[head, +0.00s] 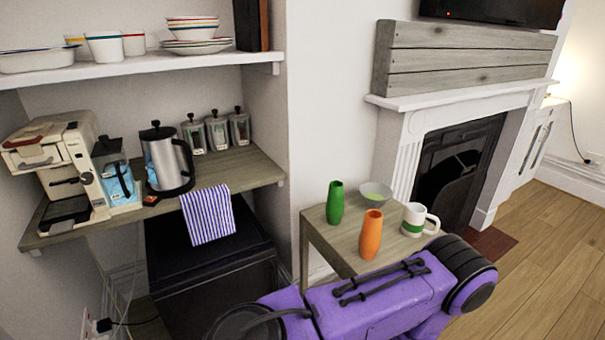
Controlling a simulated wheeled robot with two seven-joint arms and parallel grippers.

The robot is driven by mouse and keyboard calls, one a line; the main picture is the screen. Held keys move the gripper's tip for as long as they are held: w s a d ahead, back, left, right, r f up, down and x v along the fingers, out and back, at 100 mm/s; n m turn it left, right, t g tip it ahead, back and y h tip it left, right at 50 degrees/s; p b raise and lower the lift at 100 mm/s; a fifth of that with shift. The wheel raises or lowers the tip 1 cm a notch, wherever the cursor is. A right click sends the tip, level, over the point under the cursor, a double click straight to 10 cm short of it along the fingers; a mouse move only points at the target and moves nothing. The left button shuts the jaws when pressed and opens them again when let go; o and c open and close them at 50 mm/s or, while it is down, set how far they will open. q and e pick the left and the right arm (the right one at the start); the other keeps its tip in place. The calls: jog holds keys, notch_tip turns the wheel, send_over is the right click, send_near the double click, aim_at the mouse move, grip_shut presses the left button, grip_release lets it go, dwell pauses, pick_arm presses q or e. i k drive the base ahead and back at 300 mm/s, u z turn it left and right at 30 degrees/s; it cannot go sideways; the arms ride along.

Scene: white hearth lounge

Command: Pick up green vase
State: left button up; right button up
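The green vase (336,202) stands upright on a small wooden side table (322,238), toward its left side. An orange vase (371,234) stands upright in front of it and to the right. Both vases look slim and are apart. Neither of my grippers is in view, so I cannot see whether they are open or shut. My purple body part at the bottom hides the front of the table.
A glass bowl (376,192) and a white mug with a green band (413,219) share the table. A fireplace (452,165) is behind. A wooden counter (240,170) at left holds a kettle (166,160) and coffee machine. Open floor (545,255) lies right.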

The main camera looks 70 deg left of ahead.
aim_at(335, 205)
jog(key=k, duration=0.35)
jog(key=u, duration=0.85)
